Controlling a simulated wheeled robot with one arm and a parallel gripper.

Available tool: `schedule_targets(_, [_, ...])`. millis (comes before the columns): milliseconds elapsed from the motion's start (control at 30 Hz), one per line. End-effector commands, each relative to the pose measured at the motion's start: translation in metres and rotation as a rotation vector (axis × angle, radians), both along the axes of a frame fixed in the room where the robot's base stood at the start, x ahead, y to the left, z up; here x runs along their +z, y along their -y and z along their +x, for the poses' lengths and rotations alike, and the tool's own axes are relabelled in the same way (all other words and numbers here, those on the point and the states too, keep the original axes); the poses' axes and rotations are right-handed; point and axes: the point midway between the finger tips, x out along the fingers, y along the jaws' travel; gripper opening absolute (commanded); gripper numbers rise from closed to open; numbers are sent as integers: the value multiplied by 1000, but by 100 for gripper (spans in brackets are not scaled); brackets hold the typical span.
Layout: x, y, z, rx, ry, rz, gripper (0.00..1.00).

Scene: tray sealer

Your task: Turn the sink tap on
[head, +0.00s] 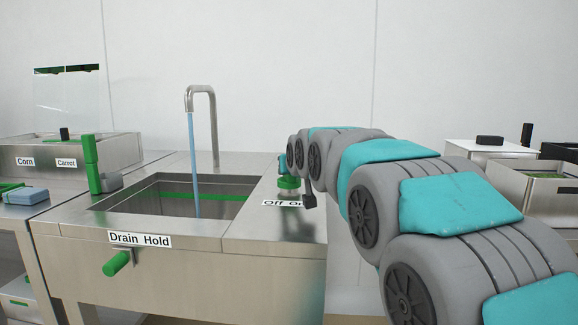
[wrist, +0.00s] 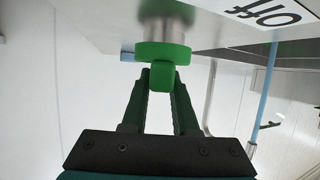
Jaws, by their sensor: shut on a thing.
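The sink tap (head: 212,125) is a bent steel spout behind the basin, and a blue stream of water (head: 194,160) falls from it into the sink (head: 130,205). The green tap knob (head: 289,184) stands on the counter right of the basin, by a label (head: 283,203) reading "Off" and partly hidden "On". In the wrist view the green knob (wrist: 155,51) has a round base and a grip tab. My gripper (wrist: 161,82) is shut on that tab. In the head view my arm partly hides the knob and my gripper.
A green drain handle (head: 117,263) sticks out of the sink front under a "Drain Hold" label (head: 140,239). A green upright lever (head: 91,165) stands left of the basin. Corn and carrot bins (head: 100,150) are at the left. More steel bins (head: 535,190) stand at the right.

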Motion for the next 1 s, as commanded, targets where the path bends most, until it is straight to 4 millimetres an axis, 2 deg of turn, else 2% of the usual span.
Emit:
schedule_targets(500, [2, 2, 1, -268, 3, -4, 0])
schedule_targets(1000, [2, 0, 0, -356, 2, 0, 0])
